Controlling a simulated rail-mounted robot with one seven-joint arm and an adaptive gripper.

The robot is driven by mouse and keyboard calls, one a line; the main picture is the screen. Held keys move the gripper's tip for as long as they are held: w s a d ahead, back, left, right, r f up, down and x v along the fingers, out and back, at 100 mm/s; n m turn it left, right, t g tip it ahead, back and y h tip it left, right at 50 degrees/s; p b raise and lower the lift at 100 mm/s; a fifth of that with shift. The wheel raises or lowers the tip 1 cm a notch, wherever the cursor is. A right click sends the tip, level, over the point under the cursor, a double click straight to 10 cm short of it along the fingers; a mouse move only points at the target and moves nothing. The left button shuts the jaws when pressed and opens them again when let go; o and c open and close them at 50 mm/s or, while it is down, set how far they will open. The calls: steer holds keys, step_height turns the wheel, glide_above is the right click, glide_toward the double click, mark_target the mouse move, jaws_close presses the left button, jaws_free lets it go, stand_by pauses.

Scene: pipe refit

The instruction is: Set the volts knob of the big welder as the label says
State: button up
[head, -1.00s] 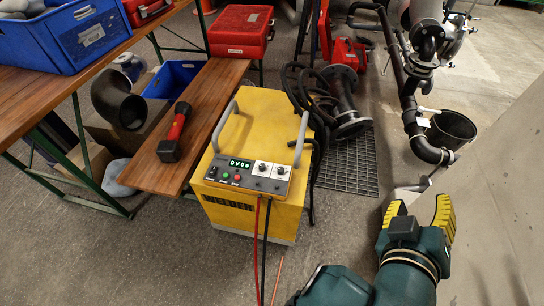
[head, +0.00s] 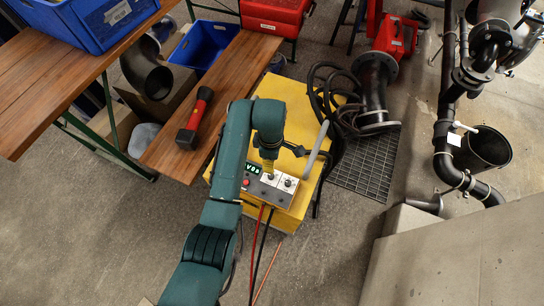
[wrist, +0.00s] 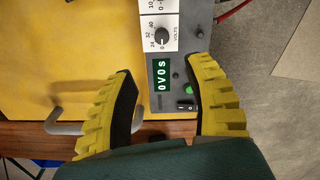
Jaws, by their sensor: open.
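The big welder is a yellow box with a grey control panel (head: 255,185); its yellow side (head: 316,180) shows in the head view. In the wrist view the volts knob (wrist: 162,36) is black on a white dial marked 24, 32, 40 and VOLTS. Its exact pointer position is too small to read. The green display (wrist: 163,77) beside it reads 0V0s. My gripper (wrist: 162,69) has yellow fingers with dark pads, open and empty, either side of the display, short of the knob. In the head view my gripper (head: 267,166) is over the panel. No set-value label is readable.
A second dial (wrist: 162,5) lies beyond the volts knob. A green button (wrist: 189,89) and a black switch (wrist: 186,107) sit close to the right finger. Grey handles (head: 315,148) rise from the welder. A red-black tool (head: 195,118) lies on the bench. Red and black cables hang in front.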

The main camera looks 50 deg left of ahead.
mark_target(271, 175)
step_height(271, 175, down, 13)
steer(key=b, duration=0.6)
steer(key=shift+s+d+f, duration=0.1)
steer(key=shift+s+f, duration=0.05)
jaws_close()
